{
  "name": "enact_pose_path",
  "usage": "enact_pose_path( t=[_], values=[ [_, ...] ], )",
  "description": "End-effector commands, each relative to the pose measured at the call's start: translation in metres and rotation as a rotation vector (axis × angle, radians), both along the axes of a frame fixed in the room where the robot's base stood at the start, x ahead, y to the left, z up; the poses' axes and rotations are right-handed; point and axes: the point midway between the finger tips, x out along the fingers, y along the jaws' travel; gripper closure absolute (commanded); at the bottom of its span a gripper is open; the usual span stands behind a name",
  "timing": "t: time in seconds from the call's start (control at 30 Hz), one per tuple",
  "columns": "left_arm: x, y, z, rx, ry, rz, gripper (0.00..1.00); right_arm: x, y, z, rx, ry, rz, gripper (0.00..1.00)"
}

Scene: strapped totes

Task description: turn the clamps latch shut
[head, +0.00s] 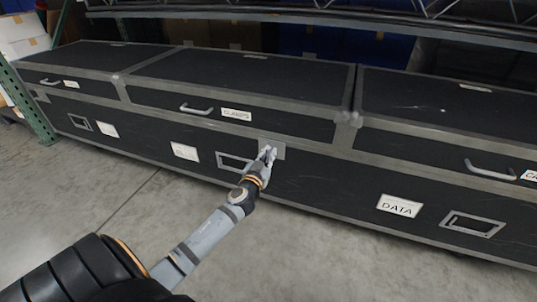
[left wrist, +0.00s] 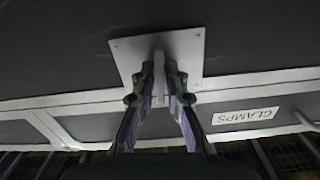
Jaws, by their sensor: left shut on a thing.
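The clamps case (head: 175,118) is a black case with metal edging, marked by a white CLAMPS label (head: 236,115) on its lid front. Its latch plate (head: 278,151) is a pale metal square on the front, below and right of the label. In the left wrist view the latch plate (left wrist: 192,46) is close, with the CLAMPS label (left wrist: 244,116) to the right. My left gripper (head: 267,152) is at the plate; in the left wrist view the gripper (left wrist: 159,72) is shut on the thin latch tab (left wrist: 159,88), mostly hidden between the fingers. My right gripper is not in view.
A DATA case section (head: 400,206) is to the right, with a recessed handle (head: 472,224). A lid handle (head: 197,109) sits left of the CLAMPS label. A green rack post (head: 28,104) stands at the left. The concrete floor (head: 120,205) in front is clear.

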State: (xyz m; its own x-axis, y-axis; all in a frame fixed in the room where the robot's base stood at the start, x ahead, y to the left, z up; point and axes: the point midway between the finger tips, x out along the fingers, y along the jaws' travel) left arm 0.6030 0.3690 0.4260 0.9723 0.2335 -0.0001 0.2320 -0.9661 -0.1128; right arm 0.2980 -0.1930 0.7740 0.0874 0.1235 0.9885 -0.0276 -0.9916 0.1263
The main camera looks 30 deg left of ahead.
Motion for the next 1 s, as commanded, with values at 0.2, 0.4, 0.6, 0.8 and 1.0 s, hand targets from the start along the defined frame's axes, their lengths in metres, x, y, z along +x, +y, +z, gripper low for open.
enact_pose_path(
  t=[0.2,0.4,0.6,0.8,1.0],
  values=[
    [0.0,-0.001,-0.001,0.169,0.042,-0.001,1.0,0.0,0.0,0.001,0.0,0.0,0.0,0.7],
    [0.0,-0.003,-0.001,0.355,0.086,-0.001,1.0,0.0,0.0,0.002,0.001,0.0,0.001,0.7],
    [0.0,-0.004,-0.001,0.538,0.13,-0.001,1.0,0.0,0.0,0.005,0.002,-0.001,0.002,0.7],
    [0.001,-0.004,-0.002,0.725,0.176,-0.001,1.0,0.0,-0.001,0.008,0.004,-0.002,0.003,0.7],
    [0.001,-0.005,-0.003,0.91,0.221,-0.002,1.0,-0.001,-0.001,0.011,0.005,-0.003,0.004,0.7]
  ],
)
